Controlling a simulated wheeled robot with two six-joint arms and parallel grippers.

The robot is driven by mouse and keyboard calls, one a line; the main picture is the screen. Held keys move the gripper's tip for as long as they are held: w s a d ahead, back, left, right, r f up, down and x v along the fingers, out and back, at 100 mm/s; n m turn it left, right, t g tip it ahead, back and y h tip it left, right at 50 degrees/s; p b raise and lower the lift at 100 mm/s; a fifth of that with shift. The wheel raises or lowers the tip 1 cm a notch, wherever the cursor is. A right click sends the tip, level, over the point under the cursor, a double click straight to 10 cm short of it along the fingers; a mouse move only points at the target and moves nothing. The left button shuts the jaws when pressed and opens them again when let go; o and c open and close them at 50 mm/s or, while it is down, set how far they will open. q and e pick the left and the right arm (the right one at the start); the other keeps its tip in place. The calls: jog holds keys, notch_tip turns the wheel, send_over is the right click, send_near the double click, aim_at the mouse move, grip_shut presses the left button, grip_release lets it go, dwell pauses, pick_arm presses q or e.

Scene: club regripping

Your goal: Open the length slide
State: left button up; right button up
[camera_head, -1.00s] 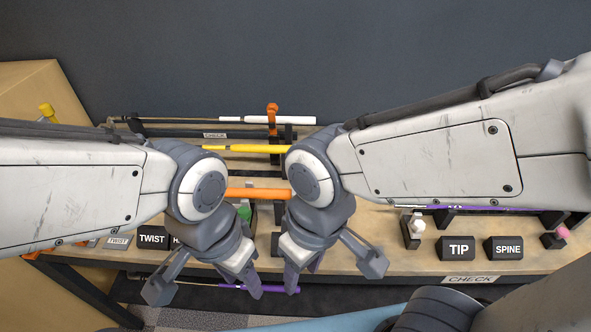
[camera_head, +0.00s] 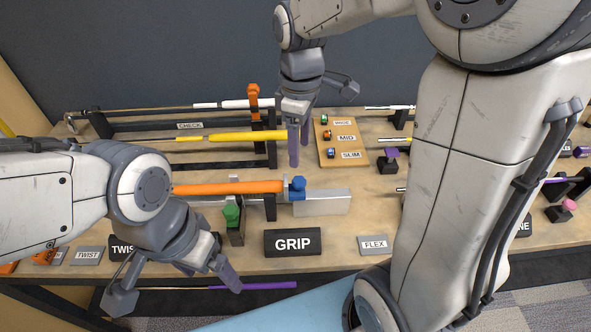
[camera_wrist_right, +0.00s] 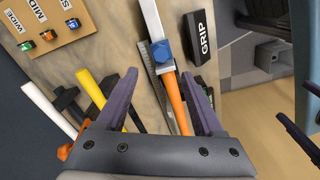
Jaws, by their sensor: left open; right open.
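A silver metal bar (camera_head: 322,202) with a blue knob (camera_head: 298,184) at its left end looks like the length slide; I cannot tell whether it is open. An orange club grip (camera_head: 228,187) runs up to the knob from the left. In the right wrist view the knob (camera_wrist_right: 162,50) and silver bar (camera_wrist_right: 151,17) lie ahead of my right gripper (camera_wrist_right: 165,95), above the orange grip (camera_wrist_right: 172,95). My right gripper (camera_head: 300,150) is open and empty, behind the knob in the head view. My left gripper (camera_head: 208,270) is open and empty near the front edge.
A black GRIP block (camera_head: 293,242) and a grey FLEX block (camera_head: 373,245) stand in front of the bar. A green knob (camera_head: 232,213) stands left of them. A yellow grip (camera_head: 248,136) and white grip (camera_head: 235,104) lie behind. A wooden board (camera_head: 341,140) carries size labels.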

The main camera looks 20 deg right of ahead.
aim_at(299, 180)
notch_tip(299, 180, down, 9)
jog(key=shift+s+f, duration=0.15)
jog(key=shift+f, duration=0.05)
dwell(0.3)
grip_shut()
dwell(1.3)
